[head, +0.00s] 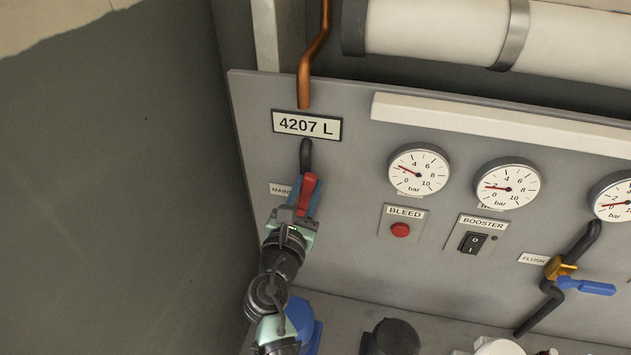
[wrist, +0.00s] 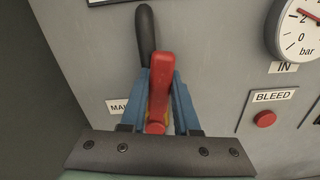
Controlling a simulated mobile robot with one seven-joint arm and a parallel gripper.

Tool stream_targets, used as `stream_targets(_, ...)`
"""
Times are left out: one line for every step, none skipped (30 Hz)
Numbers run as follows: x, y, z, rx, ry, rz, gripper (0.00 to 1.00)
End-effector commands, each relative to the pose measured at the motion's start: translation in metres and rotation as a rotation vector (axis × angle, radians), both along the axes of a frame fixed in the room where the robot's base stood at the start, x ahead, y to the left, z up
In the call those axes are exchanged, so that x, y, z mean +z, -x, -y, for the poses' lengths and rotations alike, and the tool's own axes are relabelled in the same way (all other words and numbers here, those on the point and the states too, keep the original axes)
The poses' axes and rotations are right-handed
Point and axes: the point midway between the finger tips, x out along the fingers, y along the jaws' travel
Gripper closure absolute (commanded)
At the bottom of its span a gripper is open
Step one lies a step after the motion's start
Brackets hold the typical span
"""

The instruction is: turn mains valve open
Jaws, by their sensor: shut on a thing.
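The mains valve has a red lever handle (head: 307,190) on the grey panel, below the plate marked 4207 L. In the wrist view the red handle (wrist: 158,85) points from the upper middle down toward me, between the blue fingers. My gripper (head: 306,203) is at the valve, shut on the red handle; its fingers (wrist: 160,100) lie on either side of it. A dark pipe (wrist: 145,35) rises behind the handle. The valve body is mostly hidden by the handle and my gripper. The MAINS label (head: 281,190) is partly covered.
Right of the valve are round gauges (head: 419,170), a red BLEED button (head: 400,230) and a BOOSTER switch (head: 472,242). A FLUSH valve with a blue lever (head: 587,287) is at lower right. A dark wall (head: 120,170) stands close on the left.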

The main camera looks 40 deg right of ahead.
Motion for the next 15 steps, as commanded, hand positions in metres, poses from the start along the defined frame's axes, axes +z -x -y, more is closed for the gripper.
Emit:
stream_targets(0.0045, -0.0031, -0.0026, 0.004, 0.022, -0.023, 1.0)
stream_targets(0.0047, -0.004, -0.0034, 0.004, 0.035, -0.037, 1.0)
stream_targets(0.0045, -0.0051, -0.0044, 0.004, 0.049, -0.054, 1.0)
stream_targets(0.0042, -0.0059, -0.0049, 0.004, 0.058, -0.065, 1.0)
stream_targets(0.0044, -0.0066, -0.0055, 0.004, 0.068, -0.075, 1.0)
stream_targets(0.0044, -0.0073, -0.0061, 0.003, 0.079, -0.089, 1.0)
stream_targets(0.0041, -0.0079, -0.0066, 0.003, 0.087, -0.098, 1.0)
stream_targets(0.0037, -0.0084, -0.0071, 0.003, 0.093, -0.106, 1.0)
stream_targets(0.0034, -0.009, -0.0076, 0.003, 0.101, -0.116, 1.0)
stream_targets(0.0032, -0.0093, -0.0079, 0.003, 0.107, -0.122, 1.0)
stream_targets(0.0032, -0.0097, -0.0083, 0.003, 0.112, -0.127, 1.0)
stream_targets(0.0031, -0.0101, -0.0086, 0.003, 0.117, -0.133, 1.0)
stream_targets(0.0031, -0.0103, -0.0089, 0.003, 0.12, -0.137, 1.0)
stream_targets(0.0029, -0.0105, -0.0091, 0.003, 0.123, -0.14, 1.0)
stream_targets(0.0027, -0.0107, -0.0093, 0.003, 0.125, -0.143, 1.0)
